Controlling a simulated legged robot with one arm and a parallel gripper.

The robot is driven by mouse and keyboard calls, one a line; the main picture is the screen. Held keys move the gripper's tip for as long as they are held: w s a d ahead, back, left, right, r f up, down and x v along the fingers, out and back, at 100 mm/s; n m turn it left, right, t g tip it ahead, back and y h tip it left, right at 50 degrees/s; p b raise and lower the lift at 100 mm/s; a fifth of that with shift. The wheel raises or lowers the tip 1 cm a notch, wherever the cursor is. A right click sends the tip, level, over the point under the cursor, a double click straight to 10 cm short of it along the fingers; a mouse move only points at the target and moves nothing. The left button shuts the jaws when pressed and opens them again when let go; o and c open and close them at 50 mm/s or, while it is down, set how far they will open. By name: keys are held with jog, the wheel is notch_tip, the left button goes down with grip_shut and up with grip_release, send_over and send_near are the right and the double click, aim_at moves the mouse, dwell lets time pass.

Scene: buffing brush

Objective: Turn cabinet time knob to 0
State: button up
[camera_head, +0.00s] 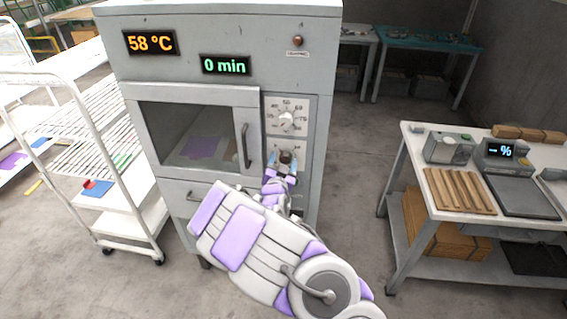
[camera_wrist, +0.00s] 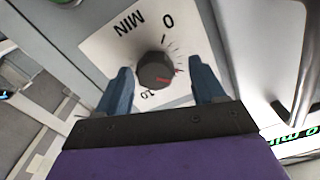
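The grey cabinet (camera_head: 215,25) stands in front of me, its green display (camera_head: 226,65) reading 0 min. The time knob (camera_wrist: 155,71) is dark and round, on a white dial plate (camera_wrist: 105,45) marked MIN, 0 and 10. A red pointer mark shows on the knob's right side in the wrist view, away from the 0. The knob (camera_head: 286,156) also shows in the head view, under the white upper dial. My gripper (camera_wrist: 160,66) is open, its blue fingers on either side of the knob with visible gaps. It also shows in the head view (camera_head: 284,161).
The orange display (camera_head: 151,42) reads 58 °C. The white temperature knob (camera_head: 287,120) is just above my gripper. The door handle (camera_head: 246,146) is to its left. A white rack (camera_head: 75,150) stands left, and a table (camera_head: 412,150) with wooden strips right.

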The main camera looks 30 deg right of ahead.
jog(key=shift+a, duration=0.1)
jog(key=shift+c, duration=1.4)
jog(key=shift+d, duration=0.5)
jog(key=c, duration=0.3)
jog(key=shift+d, duration=0.1)
jog(key=shift+c, duration=0.8)
jog(key=shift+f, duration=0.1)
jog(key=shift+c, duration=1.3)
